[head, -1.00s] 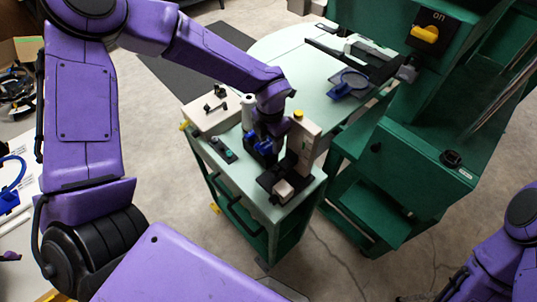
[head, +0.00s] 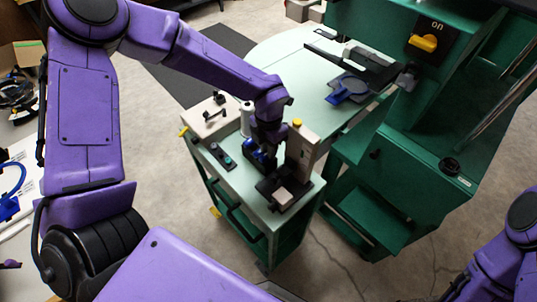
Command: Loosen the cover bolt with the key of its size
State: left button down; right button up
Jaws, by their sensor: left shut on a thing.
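My left gripper (head: 264,150) points down over the pale green cart top, just left of the upright beige block with a yellow cap (head: 303,150). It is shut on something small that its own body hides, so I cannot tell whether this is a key. Blue parts show at its fingers. A dark strip holder with teal pieces (head: 222,156) lies to its left. A beige box with dark pieces on top (head: 212,120) stands behind the strip. The cover bolt cannot be made out. My right arm enters at the lower right; its gripper is not visible.
A white spool-like cylinder (head: 247,118) stands behind my left gripper. A black base with a beige block (head: 283,194) sits at the cart's front corner. A green machine with a yellow switch (head: 425,42) marked ON rises at the right. A blue-handled round item (head: 350,88) lies behind.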

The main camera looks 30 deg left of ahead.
pick_arm(q)
jog(key=shift+a+r+p, duration=0.1)
jog(key=shift+r+p, duration=0.4)
jog(key=shift+r, duration=0.1)
jog(key=shift+s+r+p, duration=0.1)
jog(key=shift+r+p, duration=1.55)
jog(key=shift+r, duration=0.3)
jog(key=shift+f, duration=0.1)
